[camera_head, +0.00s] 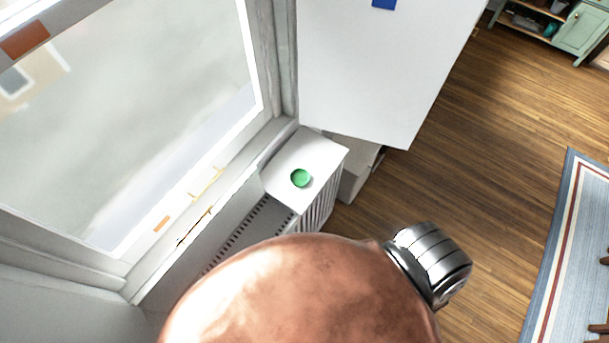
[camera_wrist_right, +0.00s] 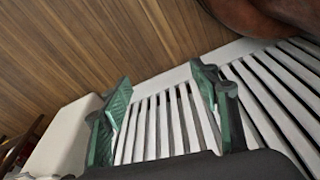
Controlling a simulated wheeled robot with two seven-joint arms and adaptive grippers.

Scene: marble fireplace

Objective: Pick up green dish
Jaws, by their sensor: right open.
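The green dish (camera_head: 301,178) is small and round. It lies on the flat white end of a slatted white unit (camera_head: 322,207) beside the window in the head view. The wrist view does not show the dish. My right gripper (camera_wrist_right: 165,100) is open in the right wrist view, its two green-tinted fingers apart with nothing held between them. White slats show between and beyond the fingers. The head view shows neither gripper's fingers, and my left gripper is not in view.
A large copper-brown rounded shape (camera_head: 300,295) fills the lower middle of the head view, with a silver cylinder (camera_head: 432,262) beside it. The window (camera_head: 130,110) is at left and a white panel (camera_head: 375,70) behind the dish. Wooden floor (camera_head: 465,150) lies open at right, before a striped rug (camera_head: 570,250).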

